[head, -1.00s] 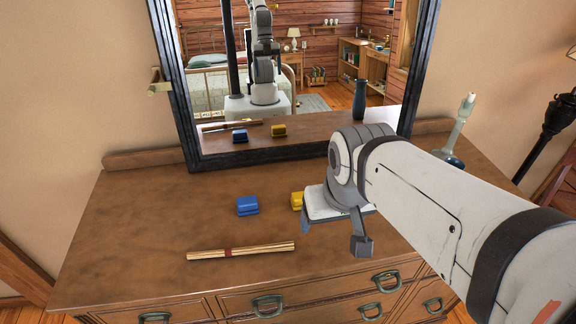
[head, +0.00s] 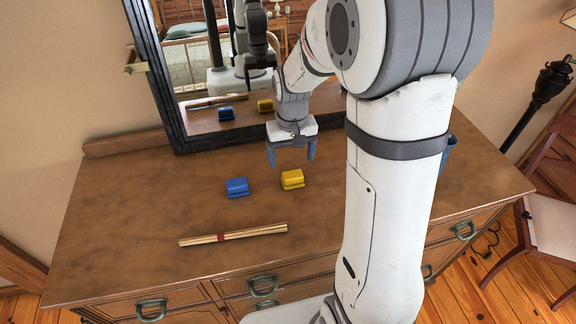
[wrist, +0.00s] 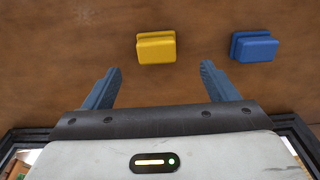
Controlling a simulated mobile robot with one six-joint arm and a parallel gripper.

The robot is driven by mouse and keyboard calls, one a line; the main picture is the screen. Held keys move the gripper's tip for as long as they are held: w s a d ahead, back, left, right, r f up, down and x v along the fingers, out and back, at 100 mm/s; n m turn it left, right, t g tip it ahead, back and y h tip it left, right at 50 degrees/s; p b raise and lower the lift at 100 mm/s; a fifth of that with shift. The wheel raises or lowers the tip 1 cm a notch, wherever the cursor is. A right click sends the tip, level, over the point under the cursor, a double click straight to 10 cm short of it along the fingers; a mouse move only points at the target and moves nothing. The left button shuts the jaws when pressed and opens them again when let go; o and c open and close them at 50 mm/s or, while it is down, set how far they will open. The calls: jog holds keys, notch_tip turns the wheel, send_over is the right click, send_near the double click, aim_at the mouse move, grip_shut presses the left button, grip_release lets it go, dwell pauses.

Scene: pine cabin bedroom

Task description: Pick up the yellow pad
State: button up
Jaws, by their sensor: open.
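The yellow pad (head: 292,179) lies on the wooden dresser top, just right of a blue pad (head: 237,187). In the wrist view the yellow pad (wrist: 156,48) is ahead of the fingertips, roughly between their lines, with the blue pad (wrist: 254,47) to its right. My gripper (head: 291,158) points down above the dresser, a little behind the yellow pad on the mirror side. Its two blue fingers are spread and empty, and they also show in the wrist view (wrist: 161,72). Nothing touches the yellow pad.
A bundle of sticks with a red band (head: 234,234) lies near the dresser's front edge. A dark-framed mirror (head: 160,75) stands at the back, close behind my gripper, and reflects the pads and my arm. My arm covers much of the dresser's right side (head: 487,195).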

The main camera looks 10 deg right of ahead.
aim_at(293, 175)
jog(key=f, duration=0.2)
jog(key=f+p, duration=0.1)
jog(key=f, duration=0.2)
jog(key=f+p, duration=0.1)
jog(key=f, duration=0.2)
jog(key=shift+s+d, duration=0.1)
jog(key=shift+d, duration=0.15)
jog(key=shift+c, duration=0.2)
jog(key=c, duration=1.1)
jog(key=shift+r, duration=0.1)
notch_tip(293, 175, up, 10)
jog(key=shift+f+b, duration=0.1)
jog(key=shift+b, duration=0.75)
